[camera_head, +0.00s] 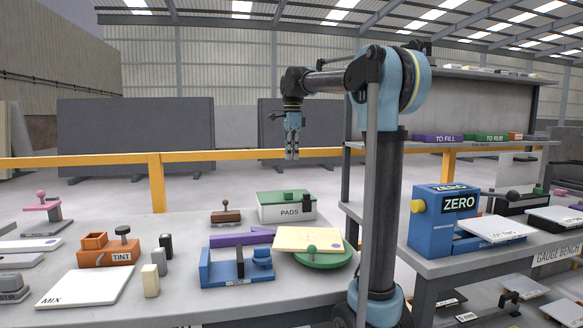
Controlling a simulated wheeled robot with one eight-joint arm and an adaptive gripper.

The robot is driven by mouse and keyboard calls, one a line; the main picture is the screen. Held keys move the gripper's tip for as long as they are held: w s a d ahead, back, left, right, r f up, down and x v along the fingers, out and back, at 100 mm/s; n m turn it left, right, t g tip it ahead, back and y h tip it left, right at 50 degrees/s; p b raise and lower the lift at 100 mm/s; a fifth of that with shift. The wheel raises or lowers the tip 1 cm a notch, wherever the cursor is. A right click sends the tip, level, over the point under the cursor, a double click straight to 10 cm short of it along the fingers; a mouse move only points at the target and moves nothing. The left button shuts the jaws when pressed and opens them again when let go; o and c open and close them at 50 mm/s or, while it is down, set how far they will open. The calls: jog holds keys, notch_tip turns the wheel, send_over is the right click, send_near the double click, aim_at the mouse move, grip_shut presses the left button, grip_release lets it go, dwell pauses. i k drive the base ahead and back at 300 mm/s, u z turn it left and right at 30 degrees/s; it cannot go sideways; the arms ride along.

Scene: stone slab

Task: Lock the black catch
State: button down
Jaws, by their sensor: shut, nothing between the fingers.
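My gripper (292,154) hangs pointing down in the air above and behind the work slab, with its fingers shut and nothing held. A pale box (280,214) with a green lid and the label PADS stands at the back of the slab, below the gripper. A small dark piece (307,200) shows at the box's right end. It may be the black catch, but it is too small to tell, and I cannot see whether it is locked. The gripper is well apart from the box.
A blue vise-like tool (222,272), a green round base with a cream plate (305,239) and an orange TINT block (105,255) crowd the slab. A blue ZERO machine (440,232) stands on the right bench. A white MIX board (85,287) lies front left.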

aim_at(307, 202)
jog(key=k, duration=1)
